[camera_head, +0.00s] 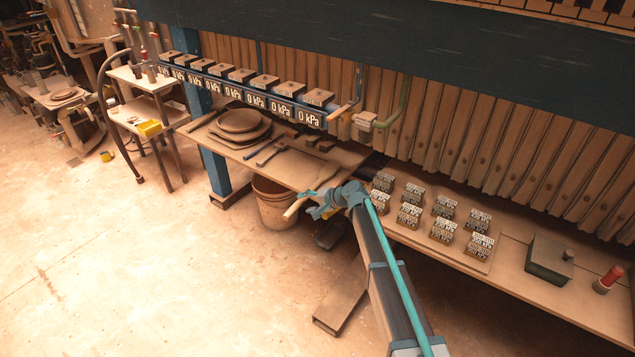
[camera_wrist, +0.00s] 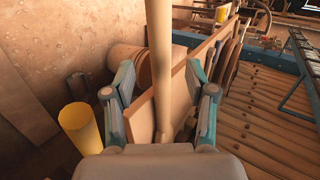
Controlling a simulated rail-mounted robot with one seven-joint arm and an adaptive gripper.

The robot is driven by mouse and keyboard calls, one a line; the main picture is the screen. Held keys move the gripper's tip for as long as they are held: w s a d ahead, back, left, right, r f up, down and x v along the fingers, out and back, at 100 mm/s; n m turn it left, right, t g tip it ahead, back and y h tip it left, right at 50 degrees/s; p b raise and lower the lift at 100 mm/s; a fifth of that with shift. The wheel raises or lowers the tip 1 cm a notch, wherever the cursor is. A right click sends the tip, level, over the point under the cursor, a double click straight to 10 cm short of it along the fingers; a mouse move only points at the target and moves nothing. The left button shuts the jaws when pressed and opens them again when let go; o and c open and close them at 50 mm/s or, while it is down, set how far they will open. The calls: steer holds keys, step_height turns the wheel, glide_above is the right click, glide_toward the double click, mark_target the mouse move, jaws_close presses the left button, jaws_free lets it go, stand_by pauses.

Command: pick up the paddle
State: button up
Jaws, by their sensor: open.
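The paddle shows as a long pale wooden shaft. In the wrist view the shaft (camera_wrist: 159,50) runs from the top edge down between my two fingers, and its lower end is close to the palm. My gripper (camera_wrist: 163,95) is open, with one finger on each side of the shaft; I cannot tell whether either touches it. In the head view my gripper (camera_head: 322,205) is at the bench's front edge, and a pale rounded end of the paddle (camera_head: 294,209) sticks out to its left. The rest of the paddle is hidden there by my gripper and arm.
A bucket (camera_head: 272,207) stands on the floor under the bench (camera_head: 300,173). Round plates (camera_head: 239,122) and hand tools lie on the bench. Labelled blocks (camera_head: 443,229) stand on a board to the right. A yellow cylinder (camera_wrist: 81,124) is left of my gripper.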

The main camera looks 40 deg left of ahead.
steer(key=shift+p+x, duration=0.3)
steer(key=shift+x, duration=1.1)
jaws_close()
steer(key=shift+r, duration=0.15)
steer(key=s+d+r+b, duration=0.4)
steer(key=d+r+b, duration=0.2)
steer(key=d+r, duration=0.7)
steer(key=shift+d, duration=0.2)
